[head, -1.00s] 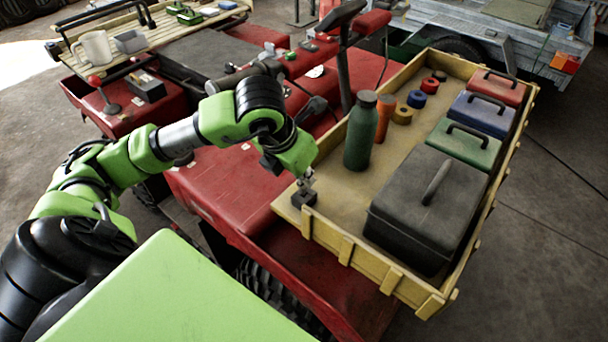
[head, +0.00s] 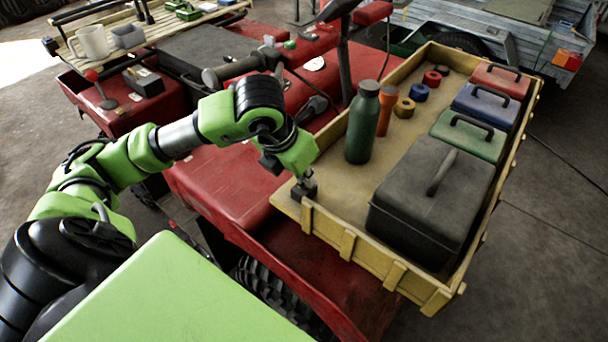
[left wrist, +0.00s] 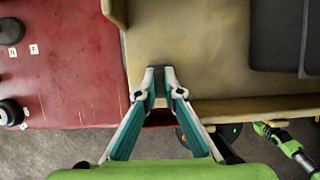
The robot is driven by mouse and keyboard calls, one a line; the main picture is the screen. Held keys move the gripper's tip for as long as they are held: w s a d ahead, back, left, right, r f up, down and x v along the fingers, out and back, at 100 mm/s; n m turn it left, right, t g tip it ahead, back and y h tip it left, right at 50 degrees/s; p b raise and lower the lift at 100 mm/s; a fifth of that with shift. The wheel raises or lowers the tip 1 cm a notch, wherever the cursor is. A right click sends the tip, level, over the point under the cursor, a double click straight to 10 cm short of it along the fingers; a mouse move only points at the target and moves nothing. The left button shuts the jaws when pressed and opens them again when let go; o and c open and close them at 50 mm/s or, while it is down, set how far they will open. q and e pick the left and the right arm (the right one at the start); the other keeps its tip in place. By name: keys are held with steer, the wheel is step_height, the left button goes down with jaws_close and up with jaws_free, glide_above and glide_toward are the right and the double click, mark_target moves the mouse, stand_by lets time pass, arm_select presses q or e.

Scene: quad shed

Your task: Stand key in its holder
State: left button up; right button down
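My left gripper (head: 304,188) points down at the near left corner of the yellow tray, by its low wall. In the left wrist view its two teal-and-white fingers (left wrist: 160,75) converge, with a narrow gap between the tips.
The yellow tray (head: 347,243) rests on the red quad (head: 215,190). It holds a green bottle (head: 361,125), an orange bottle (head: 386,110), coloured rolls, small cases and a black toolbox (head: 430,200). Tray floor between gripper and bottle is clear.

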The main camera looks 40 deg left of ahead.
arm_select(q)
steer(key=o, duration=0.4)
steer(key=v, duration=1.2)
